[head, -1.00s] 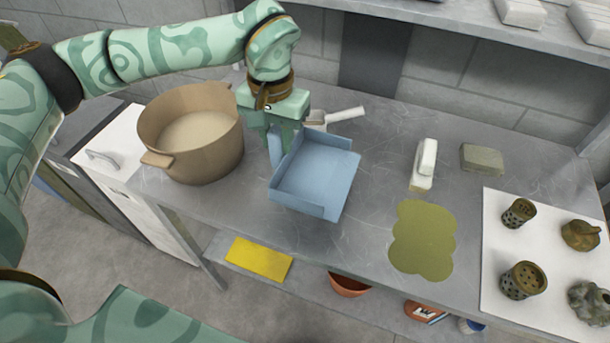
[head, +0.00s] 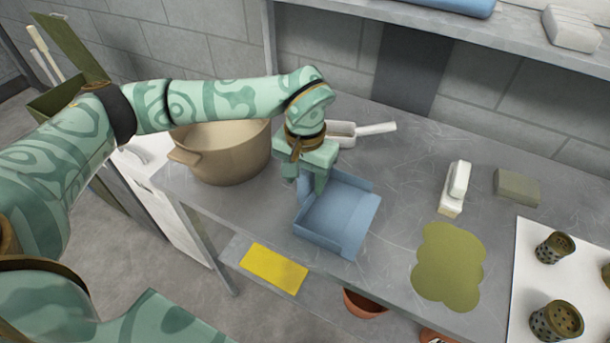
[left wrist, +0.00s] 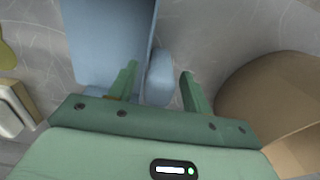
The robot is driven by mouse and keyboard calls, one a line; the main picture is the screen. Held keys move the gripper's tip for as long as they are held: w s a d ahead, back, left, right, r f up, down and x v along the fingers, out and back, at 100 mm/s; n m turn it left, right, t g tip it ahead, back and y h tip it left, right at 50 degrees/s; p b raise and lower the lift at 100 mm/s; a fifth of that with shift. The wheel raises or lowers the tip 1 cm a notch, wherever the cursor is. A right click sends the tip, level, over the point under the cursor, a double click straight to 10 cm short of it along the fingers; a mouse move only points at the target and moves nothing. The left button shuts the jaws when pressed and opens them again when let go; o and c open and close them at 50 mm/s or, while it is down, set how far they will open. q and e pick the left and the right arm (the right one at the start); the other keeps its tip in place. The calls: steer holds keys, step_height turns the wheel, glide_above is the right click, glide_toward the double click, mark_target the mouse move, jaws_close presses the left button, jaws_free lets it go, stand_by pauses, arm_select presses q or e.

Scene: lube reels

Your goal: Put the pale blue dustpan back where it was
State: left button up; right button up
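The pale blue dustpan (head: 338,218) lies on the grey metal table near its front edge, its open pan turned toward the front right. In the left wrist view, its pan (left wrist: 108,40) is at the upper left. My left gripper (head: 308,183) points down at the dustpan's back end. In the left wrist view, the left gripper (left wrist: 160,82) has its fingers apart, with the dustpan's rounded handle (left wrist: 158,72) between them. A gap shows between the handle and the right-hand finger. In the head view the gripper hides the handle. My right gripper is not in view.
A large tan pot (head: 225,155) stands left of the gripper. A white-handled scoop (head: 365,130) lies behind it. To the right are an olive patch (head: 447,265), a white brush-like block (head: 454,188) and a grey-green block (head: 517,187). The table's front edge is close to the dustpan.

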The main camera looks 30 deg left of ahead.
arm_select(q)
step_height(320, 180, up, 12)
steer(key=p, duration=0.2)
steer(key=shift+r+p, duration=0.15)
steer(key=shift+p, duration=0.2)
steer(key=shift+d, duration=0.1)
